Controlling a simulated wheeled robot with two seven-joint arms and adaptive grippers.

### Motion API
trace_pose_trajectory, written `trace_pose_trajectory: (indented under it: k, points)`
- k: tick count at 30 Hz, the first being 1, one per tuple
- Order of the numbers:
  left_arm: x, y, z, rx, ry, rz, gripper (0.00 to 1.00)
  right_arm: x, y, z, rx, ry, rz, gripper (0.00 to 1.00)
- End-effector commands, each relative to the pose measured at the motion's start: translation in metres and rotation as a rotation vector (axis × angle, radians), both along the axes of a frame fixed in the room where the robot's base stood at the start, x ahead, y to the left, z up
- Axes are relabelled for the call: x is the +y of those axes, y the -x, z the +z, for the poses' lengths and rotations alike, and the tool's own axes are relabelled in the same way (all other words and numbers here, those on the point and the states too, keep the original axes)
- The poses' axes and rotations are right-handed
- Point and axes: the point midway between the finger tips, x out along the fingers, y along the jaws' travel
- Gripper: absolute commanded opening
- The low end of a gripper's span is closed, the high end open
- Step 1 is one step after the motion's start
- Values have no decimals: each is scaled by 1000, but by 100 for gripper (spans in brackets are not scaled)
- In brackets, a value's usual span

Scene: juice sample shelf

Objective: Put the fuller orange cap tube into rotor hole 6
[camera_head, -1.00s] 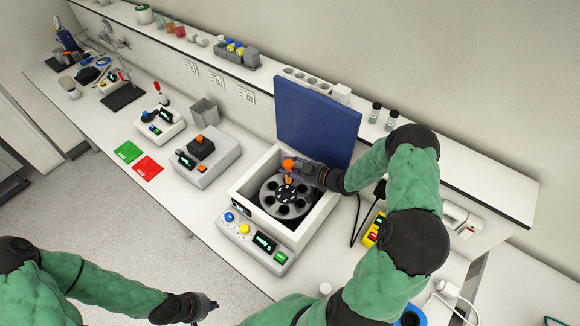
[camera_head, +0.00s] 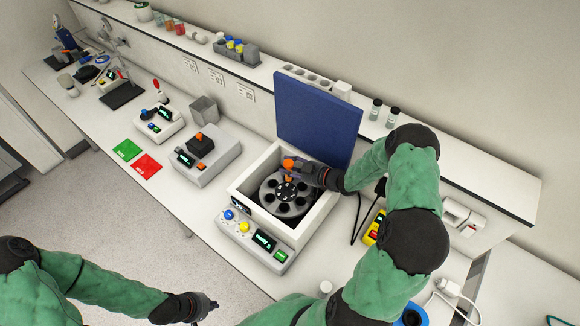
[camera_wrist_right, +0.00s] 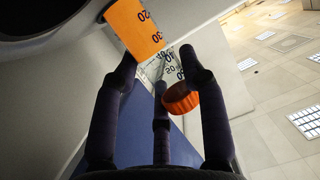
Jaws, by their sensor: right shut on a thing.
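The orange cap tube (camera_head: 289,164) is held by my right gripper (camera_head: 301,172) over the far edge of the rotor (camera_head: 283,207) in the open centrifuge. The right wrist view shows the fingers shut around its clear, marked part, with the ridged orange cap (camera_wrist_right: 181,98) on one side and the orange-filled part (camera_wrist_right: 134,30) on the other. The filled end is close to a dark surface; I cannot tell whether it is inside a hole. Hole numbers are too small to read. My left gripper (camera_head: 203,306) is low at the front; its jaw state is unclear.
The blue centrifuge lid (camera_head: 317,115) stands open behind the rotor. A grey device with a black block (camera_head: 200,147) and an orange top is to the left. Red (camera_head: 147,166) and green (camera_head: 127,150) mats lie further left. Two small vials (camera_head: 375,109) stand on the shelf.

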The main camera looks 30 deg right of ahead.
Motion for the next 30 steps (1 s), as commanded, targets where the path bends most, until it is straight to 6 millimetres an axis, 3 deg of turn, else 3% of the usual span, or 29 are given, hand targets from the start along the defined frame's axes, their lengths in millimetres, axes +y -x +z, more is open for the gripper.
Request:
trace_pose_trajectory:
  k: [30]
  points:
    - [0, 0, 19, 0, 0, 0, 0, 1, 1, 26, 3, -1, 0, 4]
